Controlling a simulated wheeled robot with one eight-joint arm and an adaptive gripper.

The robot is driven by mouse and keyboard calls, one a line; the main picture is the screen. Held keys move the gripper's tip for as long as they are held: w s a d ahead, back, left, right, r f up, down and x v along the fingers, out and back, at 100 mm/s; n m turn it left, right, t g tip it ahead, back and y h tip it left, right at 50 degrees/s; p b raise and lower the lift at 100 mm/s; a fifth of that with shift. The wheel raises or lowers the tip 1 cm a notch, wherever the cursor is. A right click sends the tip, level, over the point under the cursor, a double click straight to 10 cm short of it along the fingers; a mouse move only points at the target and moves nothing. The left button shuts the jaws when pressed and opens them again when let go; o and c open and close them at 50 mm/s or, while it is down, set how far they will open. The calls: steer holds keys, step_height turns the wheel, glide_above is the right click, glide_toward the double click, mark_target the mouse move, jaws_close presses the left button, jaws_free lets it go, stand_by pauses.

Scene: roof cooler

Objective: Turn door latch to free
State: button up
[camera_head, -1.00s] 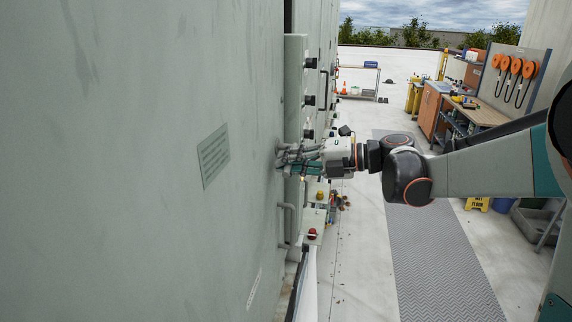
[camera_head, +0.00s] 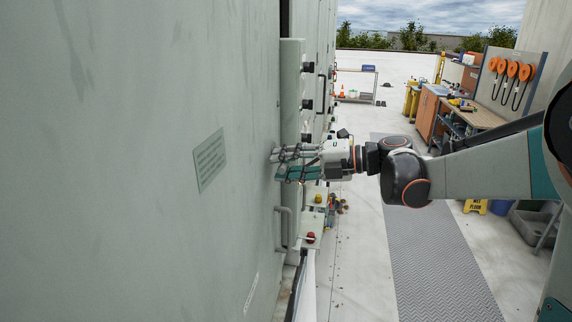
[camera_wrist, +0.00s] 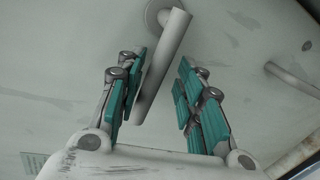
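The door latch (camera_wrist: 162,70) is a grey lever on a round base, on the pale grey-green door (camera_wrist: 60,60). In the wrist view it hangs down at a slant between the two finger sets of my gripper (camera_wrist: 158,85). The fingers have teal pads and are open, with a gap on each side of the lever. In the head view my gripper (camera_head: 290,163) is at the door face (camera_head: 130,230), its fingertips close to the surface. The latch cannot be made out there behind the fingers.
A fixed pull handle (camera_head: 284,228) is on the door below my gripper; it also shows in the wrist view (camera_wrist: 292,78). A box with black knobs (camera_head: 293,85) stands out just beyond. A red button (camera_head: 310,237) is below. The floor mat (camera_head: 430,240) is clear.

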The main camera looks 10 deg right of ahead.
steer(key=shift+d, duration=0.1)
steer(key=v, duration=1.1)
steer(key=shift+d, duration=0.35)
steer(key=shift+s+r, duration=0.1)
